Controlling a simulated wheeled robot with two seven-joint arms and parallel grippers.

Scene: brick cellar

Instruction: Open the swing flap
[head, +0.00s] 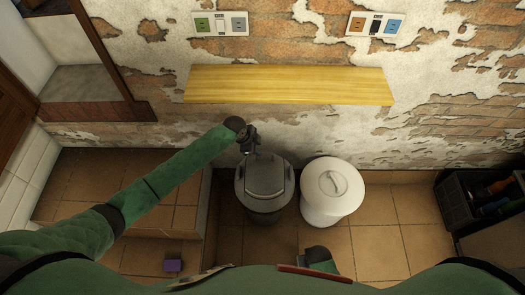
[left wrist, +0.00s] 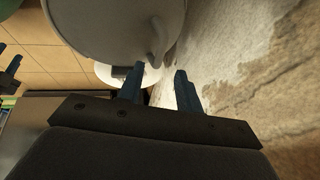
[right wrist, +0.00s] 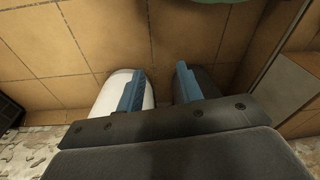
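The dark grey bin (head: 262,205) stands on the tiled floor near the wall. Its lid carries the swing flap (head: 265,178), which looks closed. My left gripper (head: 250,142) is at the wall-side edge of this lid. In the left wrist view my left gripper (left wrist: 160,78) has its fingers apart, with a large rounded grey surface (left wrist: 110,25) and a small tab (left wrist: 156,45) close by; I cannot tell whether they touch. My right gripper (right wrist: 158,80) is open and empty, low in the head view. Its fingers partly cover the white bin (right wrist: 115,98).
The white lidded bin (head: 332,190) stands just right of the grey one. A yellow wooden shelf (head: 290,86) juts from the wall above both. Floor in front is clear.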

